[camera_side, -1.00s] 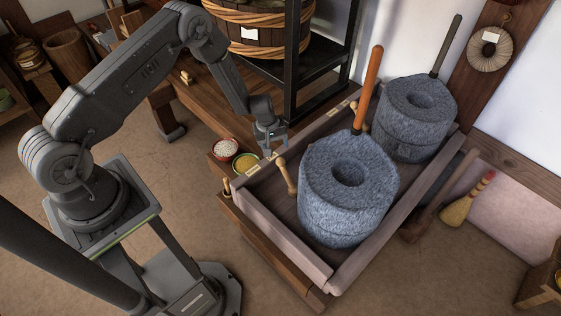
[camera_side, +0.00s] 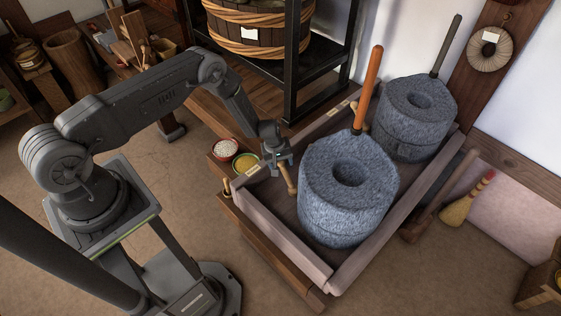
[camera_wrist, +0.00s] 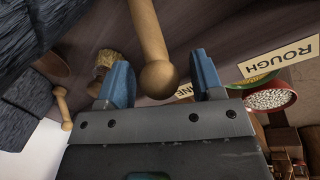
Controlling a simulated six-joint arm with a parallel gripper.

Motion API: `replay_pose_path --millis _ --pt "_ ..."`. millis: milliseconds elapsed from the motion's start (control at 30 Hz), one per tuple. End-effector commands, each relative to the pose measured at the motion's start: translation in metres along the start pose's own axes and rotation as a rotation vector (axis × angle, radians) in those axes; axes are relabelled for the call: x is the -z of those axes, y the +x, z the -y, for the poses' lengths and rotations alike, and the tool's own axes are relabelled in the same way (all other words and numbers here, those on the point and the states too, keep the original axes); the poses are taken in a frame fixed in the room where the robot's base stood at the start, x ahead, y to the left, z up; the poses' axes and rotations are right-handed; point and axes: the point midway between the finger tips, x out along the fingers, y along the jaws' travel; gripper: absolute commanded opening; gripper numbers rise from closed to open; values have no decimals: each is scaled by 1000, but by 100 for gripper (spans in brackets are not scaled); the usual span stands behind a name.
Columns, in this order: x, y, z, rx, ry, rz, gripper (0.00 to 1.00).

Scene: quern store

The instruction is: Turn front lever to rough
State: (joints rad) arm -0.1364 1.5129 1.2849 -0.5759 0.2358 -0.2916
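The front lever, a light wooden handle (camera_side: 291,181) with a round knob, stands in the tray beside the front millstone (camera_side: 325,205). My gripper (camera_side: 278,158) is at its knobbed end, which it hides in the side view. In the wrist view the knob of the front lever (camera_wrist: 158,78) is between the two blue fingers of my gripper (camera_wrist: 163,82), with a gap on each side. The gripper is open. A ROUGH label (camera_wrist: 280,62) is to the right of the lever. Another label, partly hidden, shows behind the right finger.
A red bowl of white grain (camera_side: 225,149) and a bowl of yellow grain (camera_side: 246,162) sit just left of the gripper. A second wooden lever (camera_wrist: 62,107) shows in the wrist view. The rear millstone (camera_side: 415,117) stands behind. The front millstone is close on the right.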

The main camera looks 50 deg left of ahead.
Motion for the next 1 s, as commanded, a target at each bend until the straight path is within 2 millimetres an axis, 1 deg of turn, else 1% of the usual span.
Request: replay_pose_path --millis 33,67,600,767,1000 --pt "0 0 0 0 0 0 56" --pt "0 0 0 0 0 0 53" --pt "0 0 0 0 0 0 1" --pt "0 -1 0 0 -5 -1 0" --pt "-7 -2 6 -4 -131 -22 0"
